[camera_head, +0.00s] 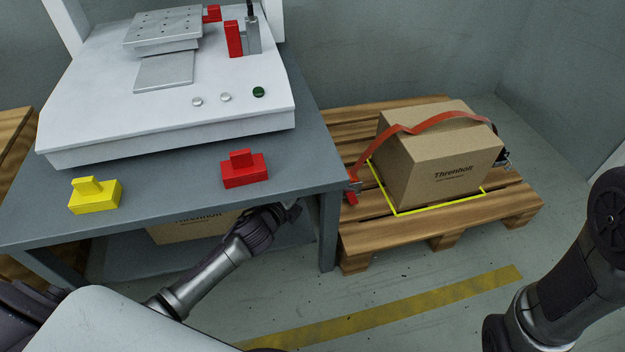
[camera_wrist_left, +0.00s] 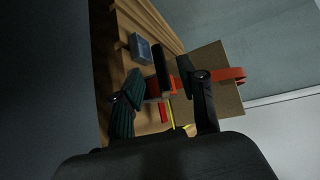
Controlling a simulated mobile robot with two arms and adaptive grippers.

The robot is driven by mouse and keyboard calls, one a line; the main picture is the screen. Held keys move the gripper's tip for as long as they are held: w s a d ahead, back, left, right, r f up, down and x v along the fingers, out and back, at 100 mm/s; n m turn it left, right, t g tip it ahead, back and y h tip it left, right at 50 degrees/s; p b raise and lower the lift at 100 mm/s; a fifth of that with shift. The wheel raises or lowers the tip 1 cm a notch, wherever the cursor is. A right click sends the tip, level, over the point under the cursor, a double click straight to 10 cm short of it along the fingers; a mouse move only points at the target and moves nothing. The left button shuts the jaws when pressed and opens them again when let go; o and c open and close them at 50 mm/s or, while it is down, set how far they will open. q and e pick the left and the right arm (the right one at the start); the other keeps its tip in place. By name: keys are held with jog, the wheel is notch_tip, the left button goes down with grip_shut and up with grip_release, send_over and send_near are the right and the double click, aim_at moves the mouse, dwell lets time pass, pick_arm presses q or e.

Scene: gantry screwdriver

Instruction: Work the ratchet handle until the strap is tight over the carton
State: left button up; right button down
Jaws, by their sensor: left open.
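The cardboard carton (camera_head: 440,165) sits on the wooden pallet (camera_head: 400,235), right of the bench. The orange-red strap (camera_head: 440,120) runs over its top and bows up clear of it in places. A dark metal fitting (camera_head: 505,158) shows at the carton's right side. A red end piece (camera_head: 352,190) hangs at the pallet's left edge. I cannot tell which carries the ratchet handle. My left gripper (camera_head: 292,211) is below the bench's front edge, left of the pallet. In the left wrist view it (camera_wrist_left: 163,97) is open, with red parts and a dark bar (camera_wrist_left: 162,65) beyond the fingers.
The bench (camera_head: 310,175) holds a white machine (camera_head: 180,125), a red block (camera_head: 244,170) and a yellow block (camera_head: 95,195). A bench leg (camera_head: 329,230) stands close to my left gripper. A yellow line (camera_head: 397,213) frames the carton's base. Floor in front of the pallet is clear.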

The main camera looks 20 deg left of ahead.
pick_arm(q)
jog(key=b+x, duration=0.2)
jog(key=x, duration=0.2)
jog(key=shift+w+f, duration=0.15)
jog(key=shift+f, duration=0.05)
jog(key=shift+w+d, duration=0.1)
jog(key=shift+w, duration=0.4)
grip_shut()
